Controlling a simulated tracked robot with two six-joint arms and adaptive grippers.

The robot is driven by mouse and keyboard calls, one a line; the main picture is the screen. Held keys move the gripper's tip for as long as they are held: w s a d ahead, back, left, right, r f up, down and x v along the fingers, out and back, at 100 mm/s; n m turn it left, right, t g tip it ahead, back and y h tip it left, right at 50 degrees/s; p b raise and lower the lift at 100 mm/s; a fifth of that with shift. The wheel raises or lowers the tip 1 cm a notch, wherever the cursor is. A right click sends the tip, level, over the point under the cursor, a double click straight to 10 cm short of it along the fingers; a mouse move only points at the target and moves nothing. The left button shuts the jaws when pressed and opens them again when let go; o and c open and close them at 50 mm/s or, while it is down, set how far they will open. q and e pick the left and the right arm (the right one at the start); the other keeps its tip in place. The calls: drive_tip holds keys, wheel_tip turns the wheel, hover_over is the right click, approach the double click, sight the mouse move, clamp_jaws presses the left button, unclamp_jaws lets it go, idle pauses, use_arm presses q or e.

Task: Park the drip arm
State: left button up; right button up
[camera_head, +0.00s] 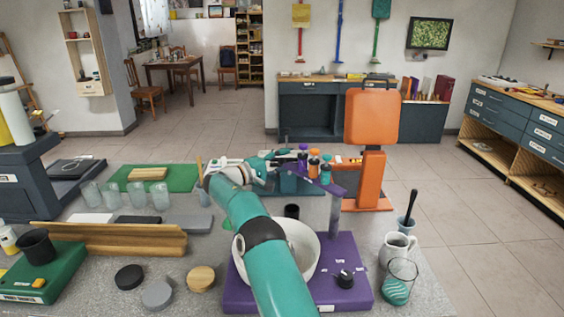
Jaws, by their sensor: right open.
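The purple drip arm (322,184) sticks out from an upright post above a purple base (350,255). Purple, orange and teal knobs or small bottles (314,163) stand along it. A white bowl (306,243) sits on the base, partly hidden behind my right arm. My right gripper (284,157) is open and points right, close to the purple piece at the arm's left end. I cannot tell whether it touches it. My left gripper is not in view.
A white mug (397,249) and a glass with teal contents (397,286) stand at the right. Several glasses (137,195), a wooden rail (110,239) and round pucks (157,294) lie left. An orange machine (372,118) stands behind.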

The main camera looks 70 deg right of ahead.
drive_tip(key=v, duration=1.2)
drive_tip(key=shift+w, duration=0.1)
